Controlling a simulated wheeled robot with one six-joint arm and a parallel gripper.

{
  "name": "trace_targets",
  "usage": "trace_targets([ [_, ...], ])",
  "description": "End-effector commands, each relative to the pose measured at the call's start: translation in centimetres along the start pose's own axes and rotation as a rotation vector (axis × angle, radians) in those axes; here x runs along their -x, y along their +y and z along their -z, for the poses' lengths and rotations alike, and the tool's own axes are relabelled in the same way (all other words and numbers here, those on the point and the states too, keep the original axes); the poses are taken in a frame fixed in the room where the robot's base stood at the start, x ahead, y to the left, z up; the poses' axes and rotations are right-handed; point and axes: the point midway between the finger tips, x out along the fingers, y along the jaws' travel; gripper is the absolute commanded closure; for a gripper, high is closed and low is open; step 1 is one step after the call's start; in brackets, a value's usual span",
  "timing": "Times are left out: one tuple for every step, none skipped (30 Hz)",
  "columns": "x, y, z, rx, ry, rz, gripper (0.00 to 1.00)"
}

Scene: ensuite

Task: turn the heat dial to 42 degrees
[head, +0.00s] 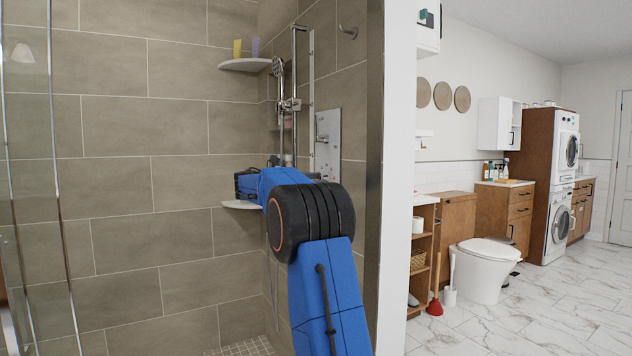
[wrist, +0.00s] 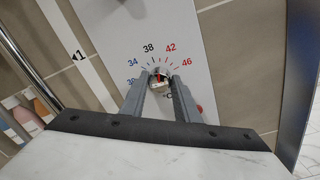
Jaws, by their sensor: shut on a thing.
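The heat dial (wrist: 160,84) is a small round knob on a pale panel (wrist: 196,28). Printed marks 30, 34 and 38 run up its left side, with red 42 and 46 to its right. My gripper (wrist: 159,80) is shut on the dial, one finger on each side. A red mark on the dial points roughly upward, between 38 and 42; the exact reading is hard to tell. In the head view the panel (head: 328,130) is on the shower wall, and my blue arm hides the dial and my gripper.
A shower rail with a hand shower (head: 278,66) is left of the panel. A corner shelf (head: 245,65) holds two bottles. A glass panel (head: 30,180) stands at the left and a white wall end (head: 397,180) to the right. Bottles (wrist: 25,118) show at the wrist view's left.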

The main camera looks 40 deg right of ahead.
Motion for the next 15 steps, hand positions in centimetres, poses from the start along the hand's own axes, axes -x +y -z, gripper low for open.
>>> trace_targets([
  [0.03,-0.02,0.05,-0.037,-0.001,0.000,0.94],
  [0.03,-0.03,0.05,-0.060,-0.002,0.000,0.94],
  [0.03,-0.04,0.05,-0.092,-0.004,-0.001,0.94],
  [0.03,-0.05,0.06,-0.114,-0.005,-0.001,0.94],
  [0.03,-0.05,0.06,-0.137,-0.006,-0.001,0.94],
  [0.03,-0.06,0.07,-0.165,-0.007,-0.001,0.94],
  [0.04,-0.07,0.07,-0.186,-0.007,-0.001,0.94],
  [0.03,-0.08,0.07,-0.205,-0.008,-0.001,0.94],
  [0.03,-0.09,0.08,-0.230,-0.009,-0.001,0.94],
  [0.04,-0.09,0.08,-0.248,-0.010,-0.001,0.94],
  [0.04,-0.10,0.09,-0.264,-0.010,-0.001,0.94],
  [0.04,-0.11,0.10,-0.284,-0.011,-0.001,0.94],
  [0.04,-0.11,0.10,-0.298,-0.012,-0.002,0.94],
  [0.04,-0.12,0.10,-0.311,-0.012,-0.002,0.94],
  [0.04,-0.13,0.11,-0.326,-0.013,-0.002,0.94],
])
